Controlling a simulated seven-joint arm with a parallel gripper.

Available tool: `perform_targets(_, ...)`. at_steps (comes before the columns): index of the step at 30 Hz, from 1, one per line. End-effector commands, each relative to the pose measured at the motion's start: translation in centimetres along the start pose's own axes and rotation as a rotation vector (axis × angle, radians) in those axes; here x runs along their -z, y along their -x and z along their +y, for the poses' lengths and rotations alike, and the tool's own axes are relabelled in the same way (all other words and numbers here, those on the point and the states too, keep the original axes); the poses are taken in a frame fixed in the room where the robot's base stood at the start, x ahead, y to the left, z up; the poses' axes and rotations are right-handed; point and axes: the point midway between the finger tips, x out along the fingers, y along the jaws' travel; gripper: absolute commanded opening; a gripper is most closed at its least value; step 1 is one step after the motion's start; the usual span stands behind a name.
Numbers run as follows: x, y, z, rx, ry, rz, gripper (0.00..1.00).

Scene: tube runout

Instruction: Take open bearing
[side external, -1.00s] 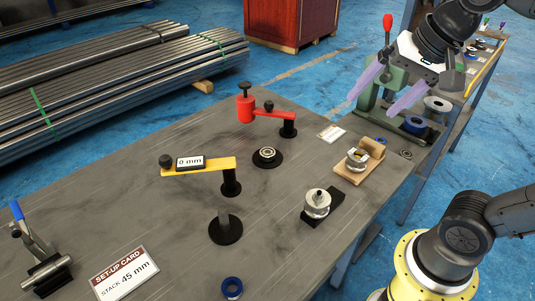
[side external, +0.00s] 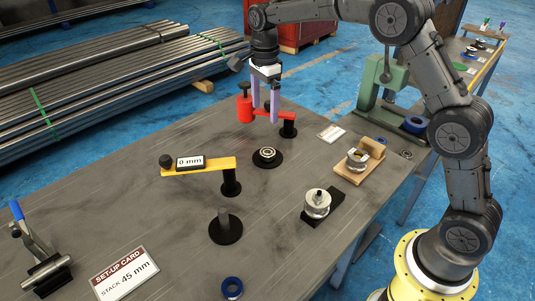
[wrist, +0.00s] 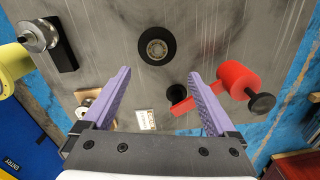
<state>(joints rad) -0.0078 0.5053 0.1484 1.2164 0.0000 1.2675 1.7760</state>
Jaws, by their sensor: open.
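A metal ring bearing with an open face (side external: 267,153) sits on a round black base on the grey table (side external: 130,190). The wrist view shows this bearing (wrist: 156,48) near the top middle, beyond my fingertips. My gripper (side external: 265,113) points down with two purple fingers, open and empty. In the side view it is above the bearing and overlaps the red swing arm (side external: 246,108).
A yellow arm with a "0 mm" display (side external: 190,162) stands left of the bearing. A black post on a disc (side external: 226,228), a blue ring (side external: 232,287), a metal part on a black block (side external: 317,204) and a wooden fixture (side external: 357,165) are around. A set-up card (side external: 124,273) reads 45 mm.

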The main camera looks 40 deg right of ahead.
Motion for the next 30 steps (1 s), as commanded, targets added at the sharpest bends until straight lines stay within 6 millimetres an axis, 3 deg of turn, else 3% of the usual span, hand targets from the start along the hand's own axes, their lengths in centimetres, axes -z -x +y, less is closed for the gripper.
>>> perform_targets(12,0.1,-6.9,0.2,-0.008,0.001,0.002,0.93)
perform_targets(22,0.2,-9.5,0.3,-0.007,0.001,0.001,0.93)
perform_targets(30,0.5,-13.2,0.6,-0.006,0.001,0.001,0.93)
